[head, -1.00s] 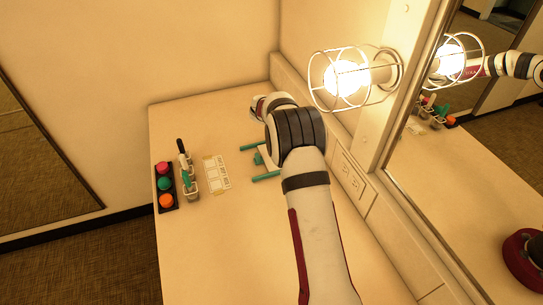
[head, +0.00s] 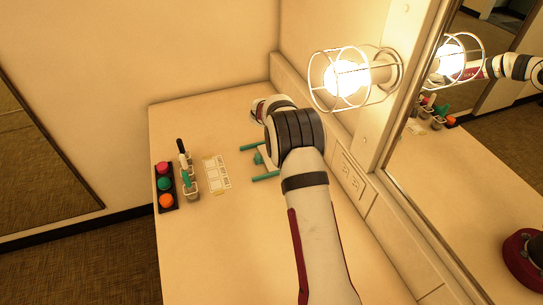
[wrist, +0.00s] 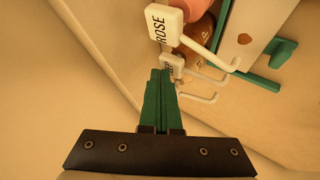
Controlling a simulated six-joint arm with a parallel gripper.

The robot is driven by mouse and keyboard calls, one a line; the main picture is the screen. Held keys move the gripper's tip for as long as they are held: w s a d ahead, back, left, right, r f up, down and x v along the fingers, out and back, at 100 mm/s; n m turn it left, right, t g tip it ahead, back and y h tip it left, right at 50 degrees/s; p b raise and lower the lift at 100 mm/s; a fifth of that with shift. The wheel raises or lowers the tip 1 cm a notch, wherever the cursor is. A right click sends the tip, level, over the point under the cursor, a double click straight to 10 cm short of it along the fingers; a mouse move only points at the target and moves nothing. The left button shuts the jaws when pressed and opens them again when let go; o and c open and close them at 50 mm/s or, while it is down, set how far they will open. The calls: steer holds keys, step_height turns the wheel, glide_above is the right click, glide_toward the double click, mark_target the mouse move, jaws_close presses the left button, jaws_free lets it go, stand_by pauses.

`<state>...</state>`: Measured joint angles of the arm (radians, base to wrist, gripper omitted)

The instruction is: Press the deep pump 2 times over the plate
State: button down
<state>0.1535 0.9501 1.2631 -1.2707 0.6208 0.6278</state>
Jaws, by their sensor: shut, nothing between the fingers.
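In the wrist view my gripper (wrist: 160,75) is shut, its green fingers pressed together with nothing between them. Its tips overlap the pump heads in the picture; I cannot tell if they touch. A white pump head marked ROSE (wrist: 164,24) stands beyond the tips. A second white pump head (wrist: 171,65) has a label too covered to read. A third spout (wrist: 201,97) shows by the fingertips, its head mostly hidden. I cannot tell which pump is the deep one. A white plate-like surface (wrist: 239,57) with a brown spot lies at the upper right. My arm hides the pumps in the head view.
Green rails (head: 266,176) flank the white surface. A caged lamp (head: 346,79) and mirror stand at right.

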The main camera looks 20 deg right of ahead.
steer(key=shift+f, duration=0.25)
steer(key=shift+r, duration=3.7)
steer(key=s+a+r+m+g+y, duration=0.1)
steer(key=s+a+r, duration=0.15)
steer(key=s, duration=0.45)
steer(key=s+a+r+m+g+y, duration=0.1)
steer(key=s+a+r, duration=0.1)
steer(key=s+a, duration=0.35)
steer(key=s+a+r+m+g+y, duration=0.1)
steer(key=s+a+r, duration=0.15)
steer(key=s, duration=0.65)
steer(key=s+a+f+g+y, duration=0.1)
steer(key=s+a, duration=0.3)
steer(key=s, duration=0.4)
steer(key=s+a+f+m+g+y, duration=0.1)
steer(key=s+a, duration=0.3)
steer(key=s, duration=0.5)
steer(key=s+a+f+m+g+y, duration=0.1)
steer(key=s+a+y, duration=0.2)
steer(key=s, duration=0.6)
steer(key=shift+a+y, duration=0.3)
steer(key=shift+a, duration=0.6)
